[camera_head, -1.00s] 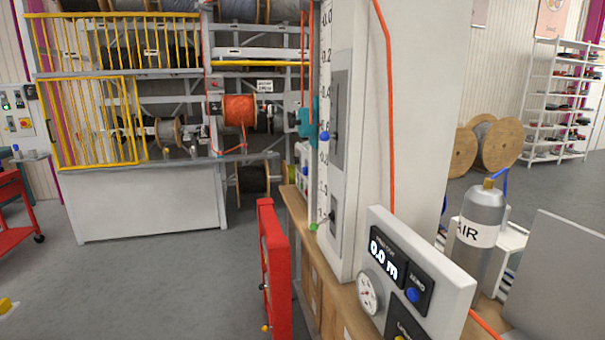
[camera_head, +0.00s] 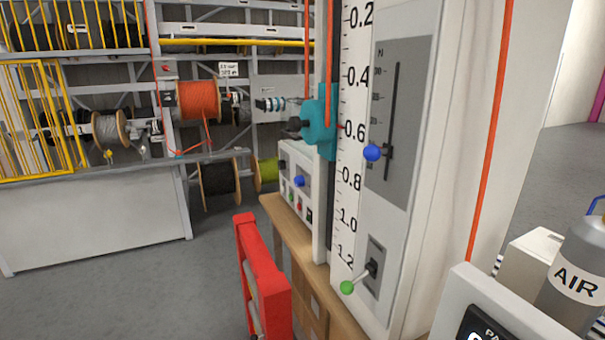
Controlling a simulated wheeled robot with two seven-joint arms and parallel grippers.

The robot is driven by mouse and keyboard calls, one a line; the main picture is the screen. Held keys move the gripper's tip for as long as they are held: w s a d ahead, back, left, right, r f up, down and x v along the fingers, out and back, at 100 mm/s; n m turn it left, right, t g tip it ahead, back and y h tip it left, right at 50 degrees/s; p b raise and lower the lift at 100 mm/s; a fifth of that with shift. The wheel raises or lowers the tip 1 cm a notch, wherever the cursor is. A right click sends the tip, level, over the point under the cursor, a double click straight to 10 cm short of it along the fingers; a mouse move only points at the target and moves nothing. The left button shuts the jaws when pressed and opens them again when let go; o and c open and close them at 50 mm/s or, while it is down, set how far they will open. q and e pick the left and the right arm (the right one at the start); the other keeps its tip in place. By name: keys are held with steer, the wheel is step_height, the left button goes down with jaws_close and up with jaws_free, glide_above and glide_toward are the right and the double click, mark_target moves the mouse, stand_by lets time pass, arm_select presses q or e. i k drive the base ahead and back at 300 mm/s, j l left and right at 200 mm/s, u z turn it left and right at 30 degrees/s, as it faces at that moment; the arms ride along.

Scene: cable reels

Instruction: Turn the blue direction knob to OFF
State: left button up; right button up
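A blue knob (camera_head: 299,181) sits on a small white control box (camera_head: 301,190) on the wooden bench, left of the tall white column. Smaller buttons are below it; any OFF mark is too small to read. Another blue ball knob (camera_head: 372,152) is on a slider in the grey scale panel of the column. I cannot tell from labels which one is the direction knob, though the one on the box looks like a rotary knob. Neither of my grippers is in view.
The white column with a number scale (camera_head: 352,128) stands close on the right. A green-tipped lever (camera_head: 347,287) sticks out low on it. A red frame (camera_head: 264,280) stands before the wooden bench (camera_head: 288,232). An orange reel (camera_head: 198,99) hangs behind. Floor at left is clear.

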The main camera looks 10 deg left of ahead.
mark_target(300, 180)
steer(key=i+j+z, duration=0.25)
steer(key=i+j, duration=0.2)
steer(key=j, duration=0.2)
steer(key=i+j+z, duration=0.25)
steer(key=i+j, duration=0.15)
steer(key=j, duration=0.3)
steer(key=i+j+z, duration=0.15)
steer(key=j, duration=0.2)
